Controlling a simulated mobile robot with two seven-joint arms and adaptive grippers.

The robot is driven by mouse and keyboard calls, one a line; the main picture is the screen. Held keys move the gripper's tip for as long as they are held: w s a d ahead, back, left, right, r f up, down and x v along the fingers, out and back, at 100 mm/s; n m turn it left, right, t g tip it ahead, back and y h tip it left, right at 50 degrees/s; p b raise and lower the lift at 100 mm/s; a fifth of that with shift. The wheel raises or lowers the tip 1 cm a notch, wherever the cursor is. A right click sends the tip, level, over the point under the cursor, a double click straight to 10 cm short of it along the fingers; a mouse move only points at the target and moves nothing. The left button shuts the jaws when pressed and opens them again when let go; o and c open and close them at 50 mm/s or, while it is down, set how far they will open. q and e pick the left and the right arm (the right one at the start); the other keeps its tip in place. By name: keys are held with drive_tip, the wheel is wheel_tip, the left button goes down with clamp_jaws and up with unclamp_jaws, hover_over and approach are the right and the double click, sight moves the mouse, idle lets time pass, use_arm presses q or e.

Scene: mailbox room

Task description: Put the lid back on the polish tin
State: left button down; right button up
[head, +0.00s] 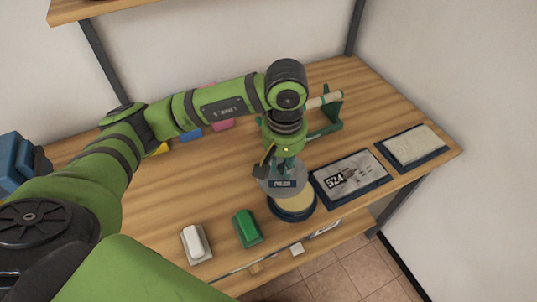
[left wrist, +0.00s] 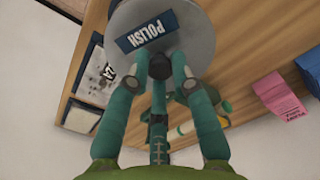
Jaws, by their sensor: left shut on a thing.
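The polish tin (head: 293,206) stands open near the front edge of the wooden table, its pale contents showing. The round grey lid (head: 270,179) carries a dark blue POLISH label and is held above and slightly left of the tin, covering part of it in the head view. My left gripper (head: 286,166) is shut on the dark knob of the lid. In the left wrist view the fingers close on the knob (left wrist: 160,66) and the lid (left wrist: 196,38) hides the tin. My right gripper is not in view.
Right of the tin lie a dark tray with a 524 plate (head: 350,178) and a tray with a pale pad (head: 413,147). A green block (head: 247,229) and a white block (head: 196,244) sit to the left. A green stand with a roll (head: 325,115) is behind.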

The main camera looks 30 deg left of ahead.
sight(296, 172)
use_arm(q)
drive_tip(key=d+n, duration=0.1)
drive_tip(key=w+d+n+p, duration=0.1)
drive_tip(key=n, duration=0.1)
drive_tip(key=shift+f+p, duration=0.2)
drive_tip(key=shift+p, duration=0.1)
drive_tip(key=shift+w+d+f+n+p, duration=0.3)
drive_tip(key=shift+w+d+f+n, duration=0.25)
drive_tip(key=shift+n, duration=0.35)
drive_tip(key=shift+f, duration=0.1)
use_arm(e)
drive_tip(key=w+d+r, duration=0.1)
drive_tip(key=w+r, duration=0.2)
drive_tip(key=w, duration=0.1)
use_arm(q)
drive_tip(key=shift+s+a+f, duration=0.1)
drive_tip(key=shift+f, duration=0.05)
drive_tip(key=shift+s+f+b, duration=0.1)
drive_tip(key=shift+f+b, duration=0.25)
drive_tip(key=shift+f, duration=0.1)
wheel_tip(296, 172, down, 4)
drive_tip(key=b, duration=0.2)
drive_tip(key=shift+f+b, duration=0.1)
drive_tip(key=shift+b, duration=0.25)
drive_tip(key=shift+f+b, duration=0.45)
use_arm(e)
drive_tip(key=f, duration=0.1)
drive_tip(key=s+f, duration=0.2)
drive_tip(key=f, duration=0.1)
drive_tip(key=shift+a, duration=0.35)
